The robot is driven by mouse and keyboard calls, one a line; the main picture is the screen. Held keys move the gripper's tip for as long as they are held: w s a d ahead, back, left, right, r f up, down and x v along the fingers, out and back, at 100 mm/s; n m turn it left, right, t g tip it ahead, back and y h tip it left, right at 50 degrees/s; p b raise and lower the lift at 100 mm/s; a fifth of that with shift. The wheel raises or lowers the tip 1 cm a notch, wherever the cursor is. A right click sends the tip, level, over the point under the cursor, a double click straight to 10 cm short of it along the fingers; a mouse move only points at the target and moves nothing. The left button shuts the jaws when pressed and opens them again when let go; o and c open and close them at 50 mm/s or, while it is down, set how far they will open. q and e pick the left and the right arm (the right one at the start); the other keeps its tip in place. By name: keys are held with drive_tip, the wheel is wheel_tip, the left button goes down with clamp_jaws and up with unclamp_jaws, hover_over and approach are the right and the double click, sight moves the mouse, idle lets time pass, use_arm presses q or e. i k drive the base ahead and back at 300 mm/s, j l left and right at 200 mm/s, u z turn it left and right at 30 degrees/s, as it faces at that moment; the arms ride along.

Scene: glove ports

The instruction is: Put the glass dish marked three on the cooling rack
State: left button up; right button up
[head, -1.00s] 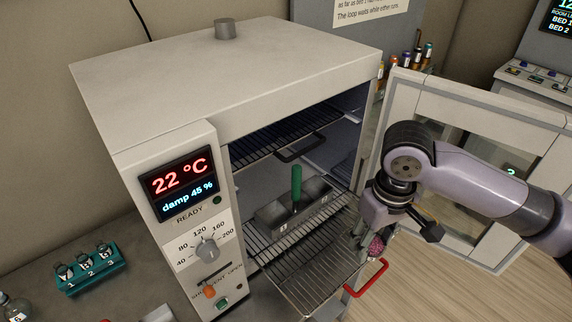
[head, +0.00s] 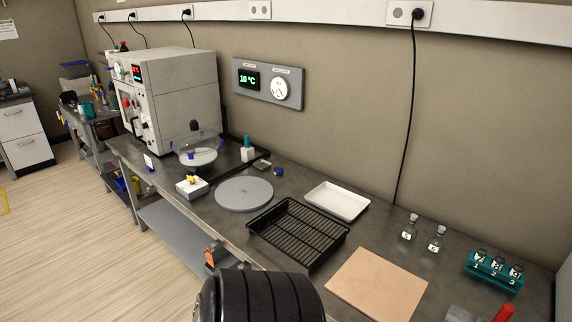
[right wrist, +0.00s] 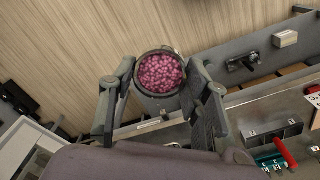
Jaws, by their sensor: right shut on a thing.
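In the right wrist view my right gripper (right wrist: 160,76) is shut on a round glass dish (right wrist: 160,72) filled with pink beads. One finger is on each side of it. I cannot read any mark on the dish in this view. The black cooling rack (head: 298,232) stands on the bench in the head view, its wire top bare. The right gripper and the dish do not show in the head view. My left gripper is in neither current view.
A round grey plate (head: 244,193) lies left of the rack, a white tray (head: 337,201) behind it and a tan board (head: 376,285) to its right. Small bottles (head: 409,228) and a teal vial rack (head: 494,270) stand further right. The oven (head: 178,97) is far left.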

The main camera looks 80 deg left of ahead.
sight(291, 223)
drive_tip(key=k+u, duration=0.2)
drive_tip(key=u, duration=1.35)
drive_tip(key=i+j+u, duration=0.1)
drive_tip(key=u, duration=0.3)
drive_tip(key=i+u, duration=0.2)
drive_tip(key=u, duration=0.25)
drive_tip(key=i+u, duration=0.15)
drive_tip(key=u, duration=0.25)
drive_tip(key=i+l+u, duration=0.1)
drive_tip(key=u, duration=0.3)
drive_tip(key=i+l, duration=0.5)
drive_tip(key=i, duration=0.15)
